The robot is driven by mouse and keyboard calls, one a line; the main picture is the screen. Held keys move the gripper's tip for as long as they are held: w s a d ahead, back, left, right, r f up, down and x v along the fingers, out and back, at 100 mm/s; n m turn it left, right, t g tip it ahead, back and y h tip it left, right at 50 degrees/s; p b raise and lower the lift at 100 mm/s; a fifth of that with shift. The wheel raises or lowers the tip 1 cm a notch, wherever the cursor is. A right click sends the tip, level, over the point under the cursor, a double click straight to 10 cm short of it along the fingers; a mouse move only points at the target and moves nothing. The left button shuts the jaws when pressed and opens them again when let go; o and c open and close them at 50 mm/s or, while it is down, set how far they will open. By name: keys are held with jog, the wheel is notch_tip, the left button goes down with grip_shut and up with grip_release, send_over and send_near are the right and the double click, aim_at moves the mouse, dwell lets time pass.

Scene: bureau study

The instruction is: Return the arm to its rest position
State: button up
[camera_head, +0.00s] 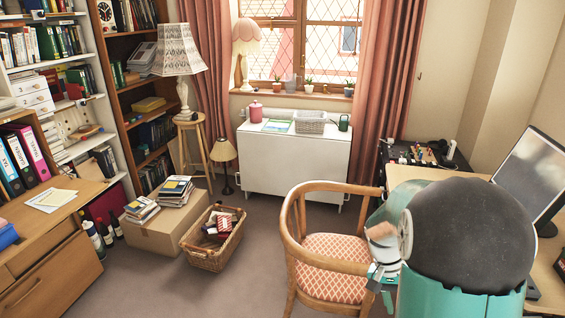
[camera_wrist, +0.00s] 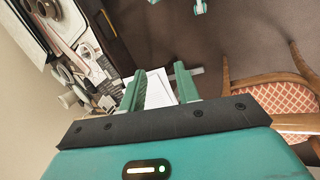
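My gripper (camera_wrist: 160,80) shows in the wrist view with its two green fingers spread apart. A white sheet-like patch (camera_wrist: 158,92) shows in the gap, seemingly beyond the fingers, and nothing appears gripped. In the head view my arm is folded at the lower right, and its dark rounded part hides much of the desk. The small end of the arm (camera_head: 383,275) sits beside the wooden armchair (camera_head: 322,258), overlapping its right side in the picture; I cannot tell whether they touch.
The desk (camera_head: 425,174) with a monitor (camera_head: 533,175) is close on the right. A wicker basket (camera_head: 212,255) and a cardboard box (camera_head: 160,233) stand on the floor at left. A white cabinet (camera_head: 290,165) is at the back. Carpet is clear in the lower left middle.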

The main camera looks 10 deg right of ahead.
jog(key=s+a+r+n+t+y, duration=0.1)
jog(key=s+a+r+n+t, duration=0.3)
jog(key=a+r, duration=0.5)
jog(key=s+a+r+n+t+y, duration=0.1)
jog(key=s+a+r+n+t, duration=0.2)
jog(key=a+r, duration=0.6)
jog(key=s+a+t, duration=0.2)
jog(key=shift+s+r+n+t+y, duration=0.25)
jog(key=shift+r+n+t+y, duration=0.1)
jog(key=shift+n+t+y, duration=0.05)
